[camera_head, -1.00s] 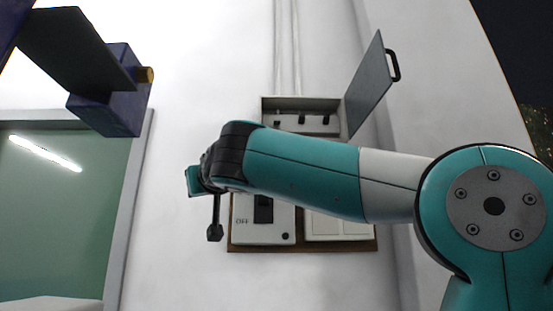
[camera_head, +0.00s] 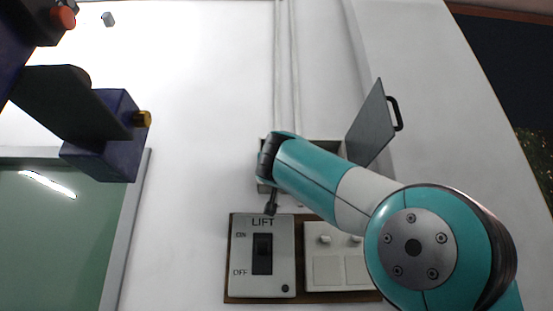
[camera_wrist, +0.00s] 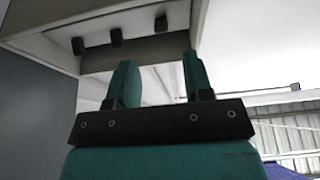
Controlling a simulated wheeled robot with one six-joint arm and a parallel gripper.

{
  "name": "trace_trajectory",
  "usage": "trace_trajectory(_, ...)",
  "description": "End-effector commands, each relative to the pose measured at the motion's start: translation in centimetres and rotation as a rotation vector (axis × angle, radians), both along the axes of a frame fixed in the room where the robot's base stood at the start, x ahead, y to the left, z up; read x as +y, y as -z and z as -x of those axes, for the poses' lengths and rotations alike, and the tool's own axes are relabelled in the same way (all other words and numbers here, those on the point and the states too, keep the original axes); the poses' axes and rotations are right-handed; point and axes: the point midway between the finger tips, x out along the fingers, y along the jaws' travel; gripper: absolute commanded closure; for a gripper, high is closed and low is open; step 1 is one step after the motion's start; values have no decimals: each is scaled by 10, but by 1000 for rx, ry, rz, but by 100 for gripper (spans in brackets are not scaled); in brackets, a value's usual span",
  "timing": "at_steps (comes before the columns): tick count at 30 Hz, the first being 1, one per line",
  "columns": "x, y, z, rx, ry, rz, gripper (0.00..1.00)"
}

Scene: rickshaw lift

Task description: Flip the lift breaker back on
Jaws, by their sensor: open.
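The grey breaker box (camera_head: 330,147) hangs on the wall with its door (camera_head: 370,125) swung open to the right. My arm covers most of its inside in the head view. In the wrist view the box (camera_wrist: 120,18) shows three black breaker switches (camera_wrist: 116,37); which is the lift's, and which way each is set, I cannot tell. My gripper (camera_wrist: 158,72) is open and empty, its two teal fingers apart below the box, touching no switch that I can see. Below the box is a white LIFT panel (camera_head: 278,280) with a black rocker (camera_head: 262,254) between ON and OFF.
A second white panel (camera_head: 340,272) sits right of the LIFT panel on a brown board. Two conduits (camera_head: 288,70) run up from the box. A dark purple fixture (camera_head: 100,140) juts in at the left, by a green-glazed frame (camera_head: 50,230). Bare wall lies between.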

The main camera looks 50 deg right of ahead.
Motion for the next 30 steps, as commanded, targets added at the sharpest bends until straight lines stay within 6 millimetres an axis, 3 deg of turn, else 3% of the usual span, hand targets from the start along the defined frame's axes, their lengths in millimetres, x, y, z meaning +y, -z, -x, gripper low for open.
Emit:
trace_trajectory(1,-10,-12,-7,3,7,0,53)
trace_trajectory(4,-25,-20,-20,3,5,0,53)
trace_trajectory(12,-53,-32,-46,2,2,0,53)
trace_trajectory(24,-59,-32,-51,0,-1,0,53)
trace_trajectory(25,-59,-32,-51,0,-1,0,55)
trace_trajectory(30,-58,-32,-51,0,-1,0,95)
